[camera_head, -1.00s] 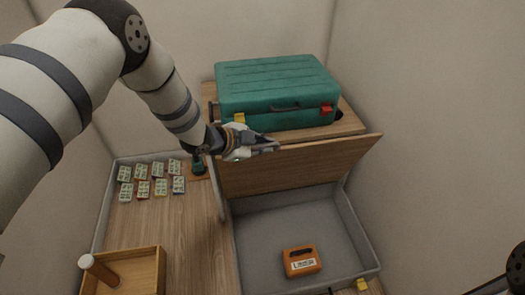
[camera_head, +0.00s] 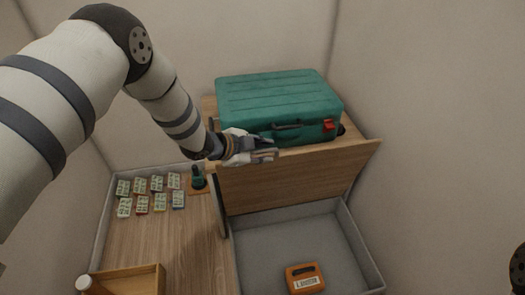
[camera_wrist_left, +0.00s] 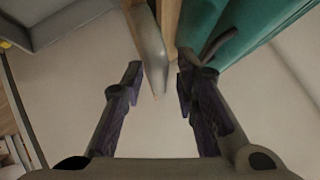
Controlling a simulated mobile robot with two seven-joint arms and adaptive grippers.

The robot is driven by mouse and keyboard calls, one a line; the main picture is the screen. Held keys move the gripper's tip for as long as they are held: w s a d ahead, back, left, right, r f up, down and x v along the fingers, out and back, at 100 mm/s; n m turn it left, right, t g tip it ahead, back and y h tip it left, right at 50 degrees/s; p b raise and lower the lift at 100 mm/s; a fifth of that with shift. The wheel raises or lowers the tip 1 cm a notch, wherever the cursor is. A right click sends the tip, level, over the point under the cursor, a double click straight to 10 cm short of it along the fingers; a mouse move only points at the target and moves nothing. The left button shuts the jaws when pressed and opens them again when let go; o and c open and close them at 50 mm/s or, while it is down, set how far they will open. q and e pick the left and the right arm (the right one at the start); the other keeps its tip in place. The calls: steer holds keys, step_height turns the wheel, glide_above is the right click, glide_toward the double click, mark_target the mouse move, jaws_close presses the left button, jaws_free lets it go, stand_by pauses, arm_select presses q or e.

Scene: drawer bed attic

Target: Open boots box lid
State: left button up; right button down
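The boots box lid, taken to be the wooden panel (camera_head: 300,183), stands raised and steeply tilted at the back of a grey open compartment (camera_head: 290,240). My left gripper (camera_head: 268,155) is at the panel's upper edge, towards its left end, in front of the green case. In the left wrist view its two fingers (camera_wrist_left: 157,85) are apart, with a strip of wood (camera_wrist_left: 170,18) and a grey metal piece beyond the gap. Whether a finger touches the panel cannot be told. My right gripper is out of view.
A green case (camera_head: 280,105) lies on the wooden ledge behind the panel. An orange box (camera_head: 305,278) is inside the grey compartment. Several small card packs (camera_head: 150,193), a dark green item (camera_head: 197,178) and a wooden tray (camera_head: 135,280) are on the left. Walls close in on both sides.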

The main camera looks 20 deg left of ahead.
arm_select(q)
steer(key=v, duration=1.2)
